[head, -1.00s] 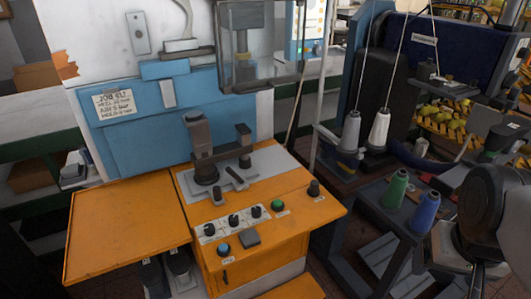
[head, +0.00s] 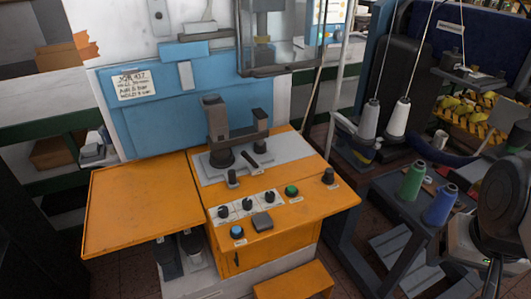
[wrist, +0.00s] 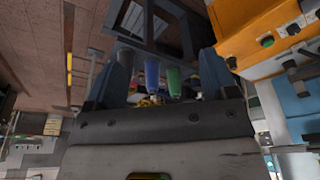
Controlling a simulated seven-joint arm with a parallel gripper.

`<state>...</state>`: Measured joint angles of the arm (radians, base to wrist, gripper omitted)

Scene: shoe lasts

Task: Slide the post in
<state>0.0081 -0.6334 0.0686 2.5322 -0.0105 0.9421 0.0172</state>
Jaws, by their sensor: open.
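An orange and blue machine (head: 140,205) stands in the middle of the head view. On its grey plate (head: 290,147) stand a tall dark post with a bracket (head: 216,130) and a shorter dark post (head: 261,133). I cannot tell which of these is the task's post, or whether either slides. My gripper shows only in part at the lower right of the head view, well apart from the machine. In the wrist view my gripper (wrist: 162,82) is open, with its two fingers apart and nothing held between them.
A low dark table at right holds a green spool (head: 412,181) and a blue spool (head: 440,206). White thread cones (head: 399,118) stand behind it. An orange step (head: 294,282) lies before the machine. Wrist view: spools appear beyond the fingers, the orange machine (wrist: 250,40) upper right.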

